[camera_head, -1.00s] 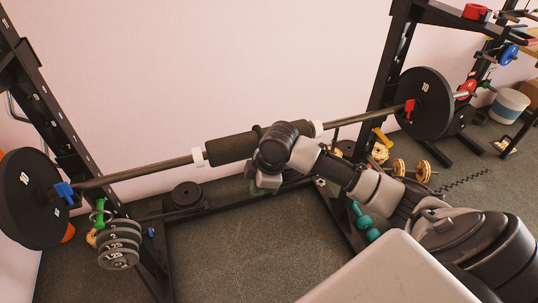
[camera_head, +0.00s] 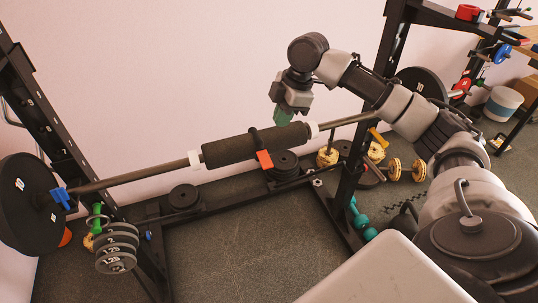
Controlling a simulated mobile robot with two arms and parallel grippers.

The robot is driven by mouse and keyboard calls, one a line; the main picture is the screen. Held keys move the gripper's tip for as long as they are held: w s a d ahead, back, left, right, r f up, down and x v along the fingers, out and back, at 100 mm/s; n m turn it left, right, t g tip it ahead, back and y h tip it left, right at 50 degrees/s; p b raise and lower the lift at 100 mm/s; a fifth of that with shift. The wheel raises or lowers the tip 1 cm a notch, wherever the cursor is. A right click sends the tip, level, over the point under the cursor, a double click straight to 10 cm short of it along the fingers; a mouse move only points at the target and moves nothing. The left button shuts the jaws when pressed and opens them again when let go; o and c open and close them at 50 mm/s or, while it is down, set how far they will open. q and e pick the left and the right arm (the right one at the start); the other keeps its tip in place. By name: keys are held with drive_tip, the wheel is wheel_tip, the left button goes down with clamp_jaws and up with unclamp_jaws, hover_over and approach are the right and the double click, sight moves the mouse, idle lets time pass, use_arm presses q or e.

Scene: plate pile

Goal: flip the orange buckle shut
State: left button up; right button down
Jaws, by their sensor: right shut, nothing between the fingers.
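The orange buckle (camera_head: 264,159) is a small orange tab on a black band around the dark foam pad (camera_head: 228,150) of the barbell. It sits at the pad's front, near its right end. I cannot tell whether it lies fully closed. My right gripper (camera_head: 283,117) has green fingertips pointing down; it is shut and empty. It is above and to the right of the buckle, apart from it, near the pad's right end. My left gripper is not in view.
The barbell bar (camera_head: 130,177) spans the rack, with a blue clip (camera_head: 60,196) and black plate (camera_head: 25,204) at left. My right arm partly covers the right plate (camera_head: 423,83). Grey plates (camera_head: 116,247) hang at left. The floor (camera_head: 260,250) in front is clear.

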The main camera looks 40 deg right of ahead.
drive_tip(key=shift+a+f, duration=0.1)
drive_tip(key=p, duration=0.3)
approach(266, 164)
drive_tip(key=x, duration=0.6)
drive_tip(key=shift+a, duration=0.2)
drive_tip(key=shift+w+f, duration=0.1)
drive_tip(key=shift+f, duration=0.4)
